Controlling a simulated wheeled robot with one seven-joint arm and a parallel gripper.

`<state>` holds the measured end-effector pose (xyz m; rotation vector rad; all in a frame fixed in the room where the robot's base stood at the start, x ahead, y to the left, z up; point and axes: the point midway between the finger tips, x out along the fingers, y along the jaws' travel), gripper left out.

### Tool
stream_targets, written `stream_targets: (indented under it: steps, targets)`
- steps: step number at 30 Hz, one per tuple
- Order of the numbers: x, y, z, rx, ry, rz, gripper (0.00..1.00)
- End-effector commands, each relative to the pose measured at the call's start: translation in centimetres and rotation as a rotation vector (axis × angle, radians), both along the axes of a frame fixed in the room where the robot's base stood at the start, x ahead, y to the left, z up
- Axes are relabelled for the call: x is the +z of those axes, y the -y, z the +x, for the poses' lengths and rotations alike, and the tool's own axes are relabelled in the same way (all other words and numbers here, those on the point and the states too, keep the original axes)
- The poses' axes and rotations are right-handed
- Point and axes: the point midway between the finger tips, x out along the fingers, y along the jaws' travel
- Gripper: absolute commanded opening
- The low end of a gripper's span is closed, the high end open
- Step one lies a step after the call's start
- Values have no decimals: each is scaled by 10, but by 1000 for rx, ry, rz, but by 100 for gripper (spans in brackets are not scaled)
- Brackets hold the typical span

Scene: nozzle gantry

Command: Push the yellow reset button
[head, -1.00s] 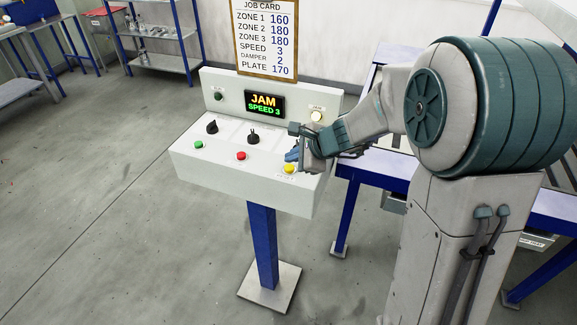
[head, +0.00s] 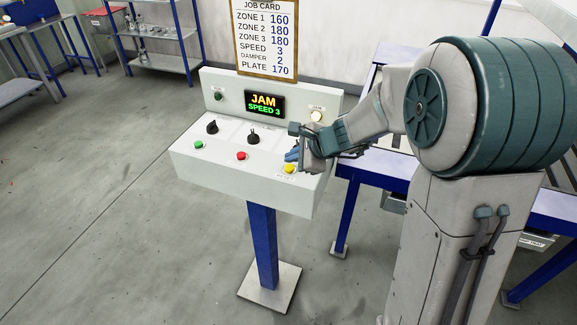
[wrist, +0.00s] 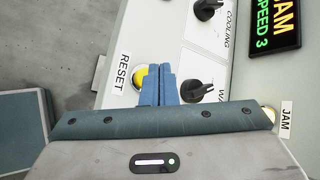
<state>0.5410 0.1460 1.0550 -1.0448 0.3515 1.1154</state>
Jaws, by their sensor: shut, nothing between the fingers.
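The yellow reset button (head: 289,169) is at the right end of the sloped front of the white control panel (head: 240,184). In the wrist view the yellow button (wrist: 138,77) shows beside the RESET label, partly hidden by my fingers. My gripper (head: 292,155) is over the right part of the panel, its blue fingertips just behind the button in the head view. In the wrist view my gripper (wrist: 158,72) is shut and empty, its fingertips overlapping the button's right side. I cannot tell whether they touch it. The display (head: 264,104) reads JAM, SPEED 3.
A red button (head: 241,156), a green button (head: 199,145) and two black knobs (head: 212,127) (head: 253,137) sit on the panel to the left. A lit JAM lamp (head: 316,116) is on the upright back. A job card (head: 266,40) stands above. A blue-framed table (head: 375,171) is at right.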

Motion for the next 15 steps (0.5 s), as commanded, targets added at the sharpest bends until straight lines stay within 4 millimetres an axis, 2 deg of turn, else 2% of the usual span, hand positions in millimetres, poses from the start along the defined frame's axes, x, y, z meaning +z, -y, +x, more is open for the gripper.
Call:
stream_targets:
  steps: [15]
  targets:
    - [-8, 0, 0, 0, 0, 0, 0]
